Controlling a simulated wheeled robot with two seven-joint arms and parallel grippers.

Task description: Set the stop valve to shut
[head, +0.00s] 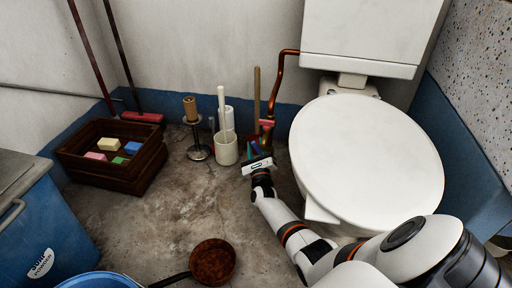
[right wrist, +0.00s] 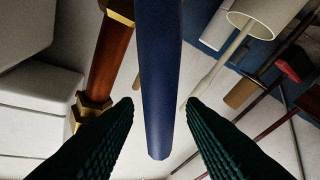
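The stop valve is on the copper pipe (head: 284,72) beside the toilet. In the right wrist view the pipe (right wrist: 110,62) shows with brass fittings at left. A long blue bar, which looks like the valve's lever (right wrist: 160,90), runs down between my right gripper's green fingers (right wrist: 160,105). Gaps show on both sides, so the fingers are open around it and not closed on it. In the head view my right gripper (head: 256,150) is low by the pipe, left of the toilet; the valve body is small and partly hidden there. My left gripper is not in view.
The toilet (head: 365,160) stands close to the right of my right arm. A wooden crate (head: 140,180), blue bin (head: 45,235) and brown pan (head: 213,261) stand farther left and nearer.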

